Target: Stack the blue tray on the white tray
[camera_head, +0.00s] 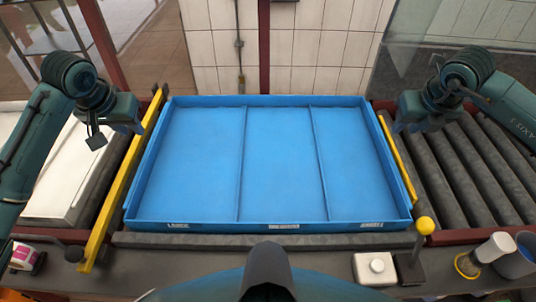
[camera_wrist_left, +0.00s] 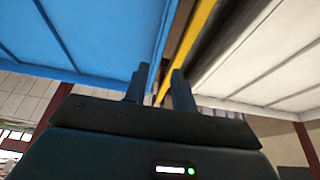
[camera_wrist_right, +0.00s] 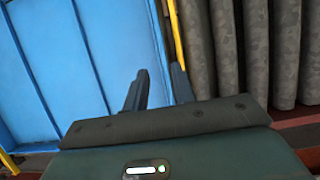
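The blue tray (camera_head: 284,160), wide and shallow with two dividers, lies level in the middle of the head view. The white tray (camera_head: 62,185) is to its left, partly hidden by my left arm; it also shows in the left wrist view (camera_wrist_left: 265,65). My left gripper (camera_head: 137,127) is at the blue tray's left rim, fingers apart, with the rim lined up between them in the left wrist view. My right gripper (camera_head: 394,127) is at the right rim, fingers apart, with the rim between them in the right wrist view. Contact cannot be told.
Yellow rails (camera_head: 112,200) (camera_head: 399,165) run along both sides of the blue tray. Bare grey rollers (camera_head: 470,170) lie to the right. In front are a yellow-knobbed lever (camera_head: 425,226), a white button box (camera_head: 375,268) and cups (camera_head: 497,246). A tiled wall stands behind.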

